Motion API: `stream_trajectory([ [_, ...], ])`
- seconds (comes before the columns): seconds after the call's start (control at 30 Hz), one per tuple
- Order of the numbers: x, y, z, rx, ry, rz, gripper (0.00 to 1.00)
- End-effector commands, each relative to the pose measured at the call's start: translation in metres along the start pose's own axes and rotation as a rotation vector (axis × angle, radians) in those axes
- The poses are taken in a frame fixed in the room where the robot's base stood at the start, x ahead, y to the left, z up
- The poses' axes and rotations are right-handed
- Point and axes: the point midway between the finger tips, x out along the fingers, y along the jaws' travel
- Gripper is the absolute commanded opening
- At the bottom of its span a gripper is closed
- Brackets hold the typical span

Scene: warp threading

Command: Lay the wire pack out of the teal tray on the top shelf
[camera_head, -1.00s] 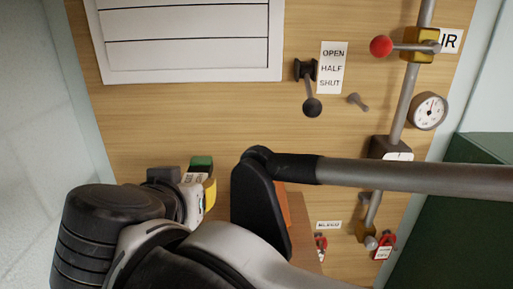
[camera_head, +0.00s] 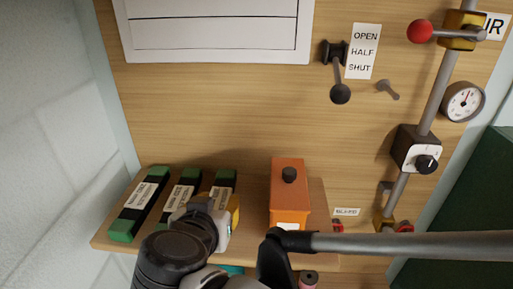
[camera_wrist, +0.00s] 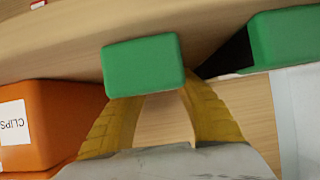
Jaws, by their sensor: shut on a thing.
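My gripper (camera_head: 228,212), with yellow fingers, is shut on a wire pack (camera_head: 224,180), a green and black block with a white label. In the wrist view the green end of this pack (camera_wrist: 145,65) sits between the fingers. In the head view it lies at the right of two similar packs, a left one (camera_head: 140,203) and a middle one (camera_head: 181,189), on the wooden shelf (camera_head: 320,215). I cannot tell whether the held pack touches the shelf. A sliver of the teal tray (camera_head: 233,269) shows below the shelf edge, mostly hidden by my arm.
An orange box (camera_head: 289,190) with a dark knob stands right of the held pack; the wrist view shows its CLIPS label. A lever (camera_head: 338,75), a gauge (camera_head: 463,101) and a pipe with a red-knobbed handle (camera_head: 420,32) are on the wooden wall.

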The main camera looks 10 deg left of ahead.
Motion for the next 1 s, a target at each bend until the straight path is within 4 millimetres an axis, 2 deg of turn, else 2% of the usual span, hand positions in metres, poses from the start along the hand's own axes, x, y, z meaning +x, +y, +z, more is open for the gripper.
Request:
stream_trajectory([
  [0.3,0.002,0.000,0.004,0.000,0.001,0.000,0.00],
  [0.33,0.002,0.000,0.003,0.000,0.000,0.000,0.47],
  [0.37,0.001,0.000,0.003,0.000,0.000,0.000,0.56],
  [0.77,-0.003,0.000,-0.002,-0.001,0.000,-0.001,0.57],
  [0.87,-0.018,-0.001,0.001,-0.003,0.000,-0.004,0.57],
  [1.0,-0.050,-0.001,0.002,-0.004,-0.001,-0.006,0.57],
])
